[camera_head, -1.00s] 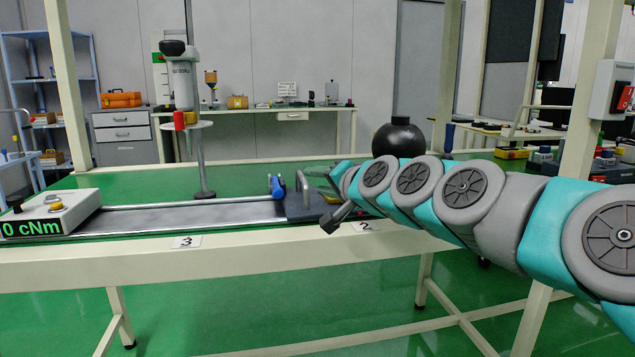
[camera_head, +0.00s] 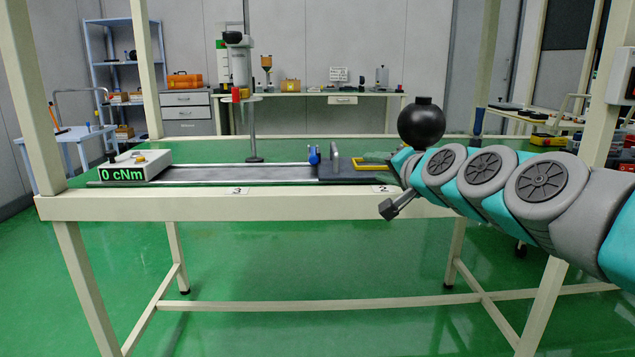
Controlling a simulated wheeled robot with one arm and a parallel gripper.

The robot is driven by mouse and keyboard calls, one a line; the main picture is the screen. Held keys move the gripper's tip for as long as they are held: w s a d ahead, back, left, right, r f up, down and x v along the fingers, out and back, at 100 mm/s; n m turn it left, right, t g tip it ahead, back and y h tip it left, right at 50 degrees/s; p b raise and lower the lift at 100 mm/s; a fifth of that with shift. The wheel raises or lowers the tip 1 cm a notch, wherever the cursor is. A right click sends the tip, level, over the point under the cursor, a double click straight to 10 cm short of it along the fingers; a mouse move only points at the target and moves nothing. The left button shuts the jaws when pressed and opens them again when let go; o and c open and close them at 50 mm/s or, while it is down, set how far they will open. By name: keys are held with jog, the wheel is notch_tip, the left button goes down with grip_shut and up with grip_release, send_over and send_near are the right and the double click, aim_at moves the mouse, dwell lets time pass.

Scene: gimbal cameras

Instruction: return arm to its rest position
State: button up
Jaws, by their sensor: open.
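My arm (camera_head: 480,180), in teal and grey segments, reaches in from the right edge toward the bench. At its far end a dark grey piece, which I take for my gripper (camera_head: 397,206), sticks out down and to the left, in front of the bench's front edge near the "2" label. I take it as open; its fingers are small and seen from the side. Nothing shows held in it. The wrist is partly hidden behind the nearer links.
The cream bench (camera_head: 240,207) carries a "0 cNm" readout box (camera_head: 137,164), a rail with a dark sliding block (camera_head: 345,172), a yellow frame (camera_head: 377,165) and a black ball (camera_head: 421,125) close behind my arm. Posts stand left and right. The green floor in front is clear.

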jog(key=s+a+f+n+g+h+p, duration=0.1)
jog(key=s+a+f+n+g, duration=0.25)
jog(key=s+f, duration=0.5)
jog(key=s+a+f+n+g, duration=0.3)
jog(key=s+f+g, duration=0.2)
jog(key=s+f, duration=0.4)
jog(key=s+d+f+g+h, duration=0.2)
jog(key=s+d+f+g, duration=0.2)
jog(key=s, duration=0.9)
jog(key=s+d+f+n+g+h+p, duration=0.1)
jog(key=s+d+f+g, duration=0.3)
jog(key=s, duration=0.9)
notch_tip(320, 180, down, 2)
jog(key=shift+s+d+f+h+p, duration=0.15)
jog(key=shift+d+f+h+p, duration=0.15)
jog(key=shift+d+h, duration=0.45)
